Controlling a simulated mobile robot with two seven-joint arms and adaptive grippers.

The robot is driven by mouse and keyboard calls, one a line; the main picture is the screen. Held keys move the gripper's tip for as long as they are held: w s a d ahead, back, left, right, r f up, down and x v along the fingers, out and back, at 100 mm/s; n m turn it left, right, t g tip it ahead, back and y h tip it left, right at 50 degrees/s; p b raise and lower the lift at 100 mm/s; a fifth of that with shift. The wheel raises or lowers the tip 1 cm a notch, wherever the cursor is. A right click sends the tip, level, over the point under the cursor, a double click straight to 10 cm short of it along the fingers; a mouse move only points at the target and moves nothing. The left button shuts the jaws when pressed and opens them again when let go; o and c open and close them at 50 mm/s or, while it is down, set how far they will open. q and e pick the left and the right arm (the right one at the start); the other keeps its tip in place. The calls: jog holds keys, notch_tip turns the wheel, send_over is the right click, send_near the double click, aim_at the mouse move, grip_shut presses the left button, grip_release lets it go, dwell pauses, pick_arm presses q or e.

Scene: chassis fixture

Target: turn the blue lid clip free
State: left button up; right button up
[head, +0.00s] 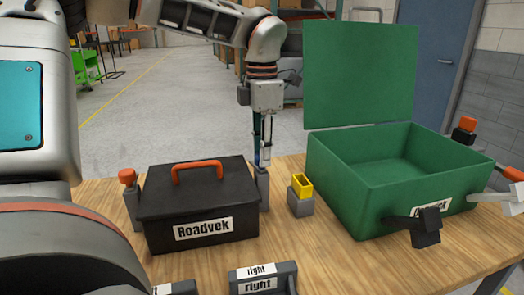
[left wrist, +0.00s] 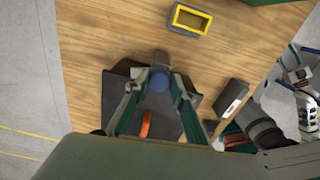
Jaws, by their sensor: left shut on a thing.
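A black box (head: 200,213) with an orange handle (head: 197,166) and a "Roadvek" label stands closed on the table. It also shows in the left wrist view (left wrist: 116,98). My left gripper (head: 264,158) points down at the box's right side, above a grey post (head: 262,190). In the left wrist view its fingers (left wrist: 156,90) are shut on the round blue lid clip (left wrist: 159,79). In the head view the fingers mostly hide the clip. Grey mechanical parts (left wrist: 300,76), perhaps of my right arm, show at the right; their jaws are unclear.
A green case (head: 350,188) with its lid raised stands open at the right, with black (head: 426,226) and white clips sticking out. A yellow-topped grey block (head: 301,205) sits between the boxes. An orange-topped post (head: 128,178) stands left of the black box. "Right" signs (head: 262,279) lie in front.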

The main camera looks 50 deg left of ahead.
pick_arm(q)
jog(key=shift+r+m, duration=0.1)
jog(key=shift+m, duration=1.5)
jog(key=o, duration=1.1)
notch_tip(320, 180, up, 12)
